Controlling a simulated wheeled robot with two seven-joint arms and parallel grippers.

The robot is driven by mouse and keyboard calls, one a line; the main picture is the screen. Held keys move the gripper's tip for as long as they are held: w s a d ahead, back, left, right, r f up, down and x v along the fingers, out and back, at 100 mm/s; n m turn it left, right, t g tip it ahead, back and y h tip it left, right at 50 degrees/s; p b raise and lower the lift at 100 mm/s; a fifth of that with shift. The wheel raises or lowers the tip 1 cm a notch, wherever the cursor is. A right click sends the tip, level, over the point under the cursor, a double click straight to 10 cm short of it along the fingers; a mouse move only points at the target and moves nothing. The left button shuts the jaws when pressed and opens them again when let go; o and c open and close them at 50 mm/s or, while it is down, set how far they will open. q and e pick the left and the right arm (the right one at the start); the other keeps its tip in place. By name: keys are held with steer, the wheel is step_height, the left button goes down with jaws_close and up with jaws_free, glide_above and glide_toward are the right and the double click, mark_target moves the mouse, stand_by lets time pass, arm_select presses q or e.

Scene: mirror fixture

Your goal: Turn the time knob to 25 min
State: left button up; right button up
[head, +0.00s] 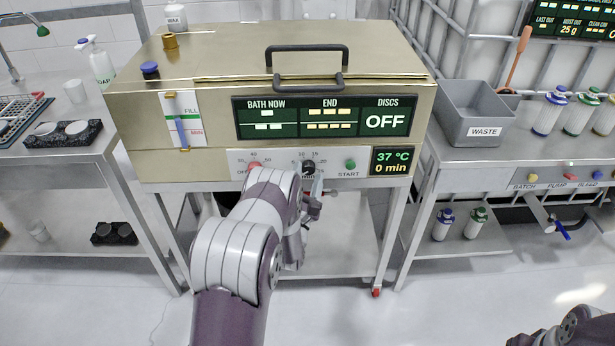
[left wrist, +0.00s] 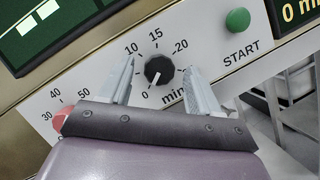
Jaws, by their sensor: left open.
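The black time knob (left wrist: 159,70) is on the pale control panel, with its white pointer towards the lower left, near the 0 mark. In the head view the knob (head: 308,168) is partly hidden by my left gripper (head: 313,188). In the left wrist view my left gripper (left wrist: 160,76) is open, one finger on each side of the knob. Gaps show between the knob and both fingers. The small display (head: 392,161) reads 37 °C and 0 min. Only part of my right arm shows at the lower right; its fingers are not seen.
A red knob (left wrist: 65,117) is left of the time knob, and the green START button (left wrist: 238,20) is to its right. A black bar handle (head: 306,82) juts from the machine's front above. A grey WASTE bin (head: 478,113) stands on the right bench.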

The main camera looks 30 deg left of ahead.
arm_select(q)
steer(key=shift+w+a, duration=0.1)
steer(key=shift+w, duration=0.2)
steer(key=shift+r, duration=0.1)
steer(key=c, duration=1)
steer(key=shift+c, duration=0.2)
